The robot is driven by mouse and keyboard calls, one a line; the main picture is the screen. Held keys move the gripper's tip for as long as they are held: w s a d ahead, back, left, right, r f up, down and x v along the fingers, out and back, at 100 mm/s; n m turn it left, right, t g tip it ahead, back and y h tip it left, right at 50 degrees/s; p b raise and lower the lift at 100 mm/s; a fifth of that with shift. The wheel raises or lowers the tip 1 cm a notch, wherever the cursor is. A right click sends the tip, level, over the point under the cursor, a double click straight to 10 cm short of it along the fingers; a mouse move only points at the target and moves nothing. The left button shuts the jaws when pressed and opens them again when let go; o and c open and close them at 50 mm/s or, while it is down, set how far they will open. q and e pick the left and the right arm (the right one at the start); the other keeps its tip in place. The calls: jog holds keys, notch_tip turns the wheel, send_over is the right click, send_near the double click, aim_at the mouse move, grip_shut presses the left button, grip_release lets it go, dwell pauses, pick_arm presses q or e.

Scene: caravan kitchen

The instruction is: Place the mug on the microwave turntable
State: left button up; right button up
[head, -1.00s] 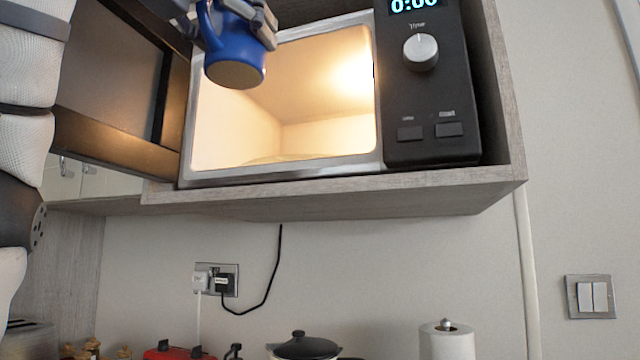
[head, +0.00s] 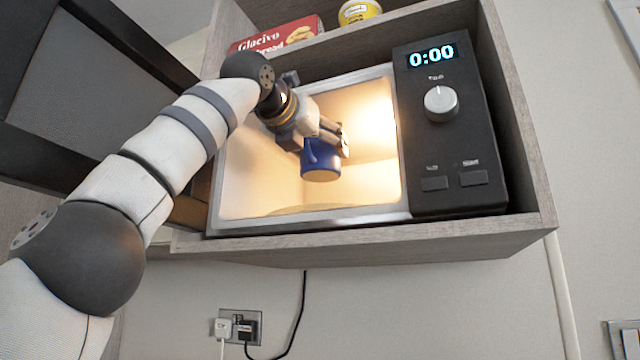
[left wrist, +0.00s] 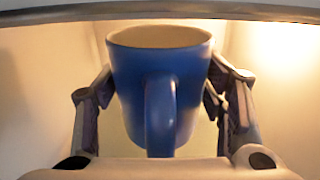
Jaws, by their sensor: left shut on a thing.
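The blue mug (head: 320,161) is inside the lit microwave opening in the head view, held above the cavity floor. My left gripper (head: 336,140) is shut on it. In the left wrist view the mug (left wrist: 188,78) is upright, its handle toward the camera, with the fingers of my left gripper (left wrist: 160,100) on both sides. The microwave (head: 448,150) stands in a wooden cabinet with its door open at the left. A thin edge of the turntable (head: 300,209) shows low in the cavity; most of it is hidden. My right gripper is not in view.
The dark open door (head: 70,90) lies left, behind my left arm. The microwave's front frame (head: 310,221) borders the opening closely. A red box (head: 278,38) and a yellow tin (head: 358,12) sit on the shelf above. A socket with plugs (head: 240,325) is on the wall below.

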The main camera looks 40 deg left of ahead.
pick_arm(q)
jog(key=shift+f, duration=1.05)
jog(key=shift+w+f, duration=0.15)
jog(key=shift+f, duration=1.05)
jog(key=shift+w+f, duration=0.1)
jog(key=shift+f, duration=1.1)
jog(key=shift+f, duration=0.2)
jog(key=o, duration=1.6)
jog(key=shift+c, duration=0.2)
jog(key=shift+s+r, duration=0.1)
jog(key=shift+r, duration=0.05)
jog(key=v, duration=1.1)
jog(key=shift+s, duration=0.4)
